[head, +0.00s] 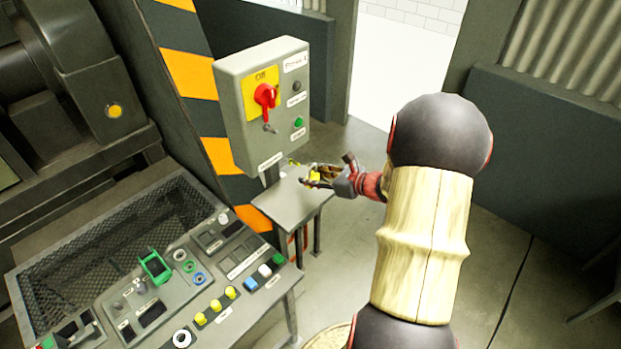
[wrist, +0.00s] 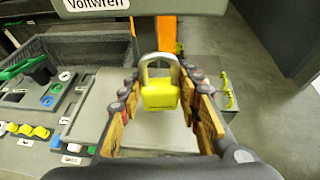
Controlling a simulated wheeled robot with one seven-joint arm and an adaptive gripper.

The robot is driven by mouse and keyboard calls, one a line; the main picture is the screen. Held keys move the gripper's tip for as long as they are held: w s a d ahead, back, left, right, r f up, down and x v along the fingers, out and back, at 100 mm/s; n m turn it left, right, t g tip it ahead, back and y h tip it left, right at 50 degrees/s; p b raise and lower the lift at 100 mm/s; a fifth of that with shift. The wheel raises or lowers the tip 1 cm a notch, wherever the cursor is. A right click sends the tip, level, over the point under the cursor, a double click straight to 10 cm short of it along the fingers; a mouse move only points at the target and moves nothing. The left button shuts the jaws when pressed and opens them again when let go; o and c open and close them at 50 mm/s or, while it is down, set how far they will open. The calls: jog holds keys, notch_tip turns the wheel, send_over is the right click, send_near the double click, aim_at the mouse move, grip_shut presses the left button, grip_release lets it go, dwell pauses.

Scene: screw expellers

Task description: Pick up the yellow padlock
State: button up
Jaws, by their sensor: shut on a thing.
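The yellow padlock (wrist: 159,95) has a grey metal shackle pointing up in the wrist view. It sits between the two fingers of my gripper (wrist: 160,80), near their tips. My gripper is shut on it, though the exact contact on its sides is hard to make out. In the head view the padlock (head: 315,176) is a small yellow patch, partly hidden by my gripper (head: 319,180), over the small grey table (head: 287,203). I cannot tell whether it still touches the table.
A grey switch box (head: 263,105) with a red rotary handle stands just behind the small table. A control desk (head: 215,262) with coloured buttons is at lower left. A yellow-green item (wrist: 228,90) lies at the table's right edge in the wrist view. Open floor is at right.

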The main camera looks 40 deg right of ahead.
jog(key=s+a+r+p, duration=0.3)
jog(key=s+r, duration=0.5)
jog(key=s, duration=0.3)
jog(key=shift+s+a+r, duration=0.15)
jog(key=shift+s+a, duration=0.2)
jog(key=shift+a, duration=0.5)
